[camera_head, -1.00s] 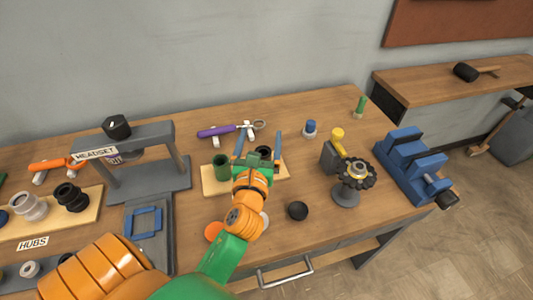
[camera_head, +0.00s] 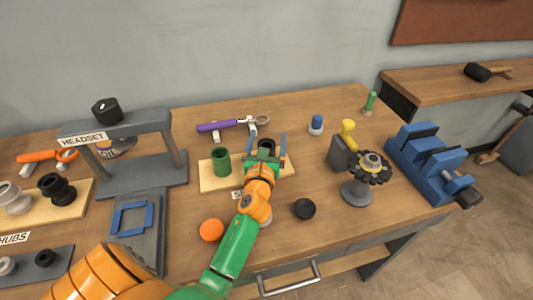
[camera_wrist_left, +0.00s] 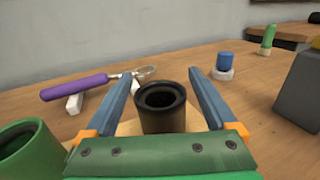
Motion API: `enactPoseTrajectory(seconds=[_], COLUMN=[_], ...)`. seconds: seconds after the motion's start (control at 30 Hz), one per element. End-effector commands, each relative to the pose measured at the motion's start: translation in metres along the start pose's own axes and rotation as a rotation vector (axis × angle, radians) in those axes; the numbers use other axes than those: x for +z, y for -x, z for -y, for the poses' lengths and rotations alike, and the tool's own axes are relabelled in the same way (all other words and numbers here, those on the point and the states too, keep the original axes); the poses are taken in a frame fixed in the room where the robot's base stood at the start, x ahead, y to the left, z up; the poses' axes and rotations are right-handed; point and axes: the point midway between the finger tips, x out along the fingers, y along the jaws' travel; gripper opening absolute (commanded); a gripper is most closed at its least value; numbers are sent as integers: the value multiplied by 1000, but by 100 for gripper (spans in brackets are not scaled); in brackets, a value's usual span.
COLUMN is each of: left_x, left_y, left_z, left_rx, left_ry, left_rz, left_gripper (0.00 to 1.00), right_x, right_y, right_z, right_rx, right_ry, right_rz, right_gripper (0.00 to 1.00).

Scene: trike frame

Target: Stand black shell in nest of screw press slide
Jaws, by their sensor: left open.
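The black shell (camera_wrist_left: 161,108) is an upright hollow cylinder on a light wooden board (camera_head: 213,180). It also shows in the head view (camera_head: 266,146), partly hidden behind my left gripper. My left gripper (camera_head: 266,136) is open, with its two blue fingers on either side of the shell; in the wrist view, gaps show between the fingers and the shell. The screw press (camera_head: 115,139) is a grey frame with a black knob on top and a "HEADSET" label. Its slide (camera_head: 150,258) extends to the front with a blue square nest (camera_head: 134,218) on it. My right gripper is out of view.
A green shell (camera_head: 221,160) stands on the same board, left of the black one. An orange ball (camera_head: 212,230) and a black round piece (camera_head: 304,208) lie in front. A purple-handled tool (camera_head: 225,125) lies behind. A blue vise (camera_head: 430,165) stands at right.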

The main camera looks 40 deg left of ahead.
Motion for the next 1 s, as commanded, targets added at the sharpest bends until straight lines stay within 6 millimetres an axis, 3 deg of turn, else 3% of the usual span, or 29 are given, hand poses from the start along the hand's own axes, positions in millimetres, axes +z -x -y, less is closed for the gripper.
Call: enactPoseTrajectory(seconds=[0.23,0.57,0.87,1.0], left_x=[0,0,1,13], left_y=[-4,-4,-4,-4], left_z=[0,0,0,0], left_rx=[-1,-1,-1,-1], left_ry=[1,1,1,1], left_rz=[0,0,1,4], left_gripper=[90,1,0,0], right_x=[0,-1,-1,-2], right_y=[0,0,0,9], right_z=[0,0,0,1], right_rx=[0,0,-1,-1], right_ry=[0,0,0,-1], right_rz=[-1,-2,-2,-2], right_gripper=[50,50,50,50])
